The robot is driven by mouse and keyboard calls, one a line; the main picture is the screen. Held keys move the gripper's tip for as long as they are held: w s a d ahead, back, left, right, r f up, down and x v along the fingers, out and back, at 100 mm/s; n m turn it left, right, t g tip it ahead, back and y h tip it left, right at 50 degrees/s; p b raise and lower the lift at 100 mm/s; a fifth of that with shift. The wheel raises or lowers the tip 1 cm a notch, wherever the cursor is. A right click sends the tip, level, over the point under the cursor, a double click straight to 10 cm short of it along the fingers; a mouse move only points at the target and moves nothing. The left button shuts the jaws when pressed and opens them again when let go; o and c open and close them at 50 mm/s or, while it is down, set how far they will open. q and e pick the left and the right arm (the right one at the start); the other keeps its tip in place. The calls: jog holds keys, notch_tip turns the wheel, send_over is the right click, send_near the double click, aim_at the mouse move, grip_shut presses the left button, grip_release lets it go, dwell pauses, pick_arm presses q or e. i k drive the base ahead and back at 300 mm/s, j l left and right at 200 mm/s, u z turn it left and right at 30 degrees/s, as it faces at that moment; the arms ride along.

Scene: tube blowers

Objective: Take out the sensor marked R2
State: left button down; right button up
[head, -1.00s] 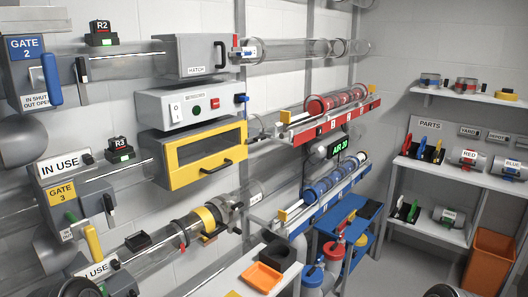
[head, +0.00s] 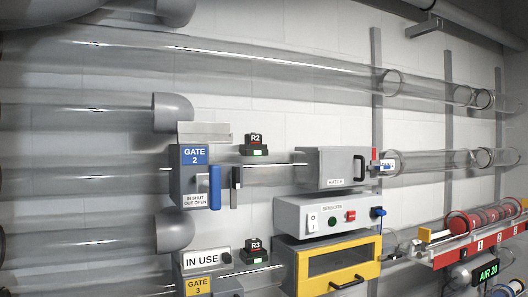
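The sensor marked R2 (head: 254,145) is a small black block with a red-lettered label and a green light on its front. It sits on top of a clear horizontal tube, between the Gate 2 box (head: 194,177) and the grey hatch box (head: 330,167). A second sensor, marked R3 (head: 254,251), sits on the tube below. A sensors box (head: 328,216) with a 0/1 switch, a green button and a red button is under the hatch. Neither of my grippers shows in the head view.
A yellow-framed drawer (head: 334,265) with a black handle is below the sensors box. An "IN USE" sign (head: 204,261) is above Gate 3. A red rack (head: 476,240) with red canisters and an "AIR 20" display (head: 487,272) are at the right. Long clear tubes run along the wall.

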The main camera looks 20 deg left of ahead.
aim_at(253, 138)
jog(key=i+l+u, duration=0.1)
jog(key=l, duration=0.25)
jog(key=i+l+u, duration=0.15)
jog(key=i+l, duration=0.15)
jog(key=i+l+u, duration=0.1)
jog(key=l, duration=0.35)
jog(key=i+l+u, duration=0.15)
jog(key=l, duration=0.25)
jog(key=i+l+u, duration=0.1)
jog(key=i+l, duration=0.15)
jog(key=l, duration=0.15)
jog(key=i+l+u, duration=0.1)
jog(key=l, duration=0.3)
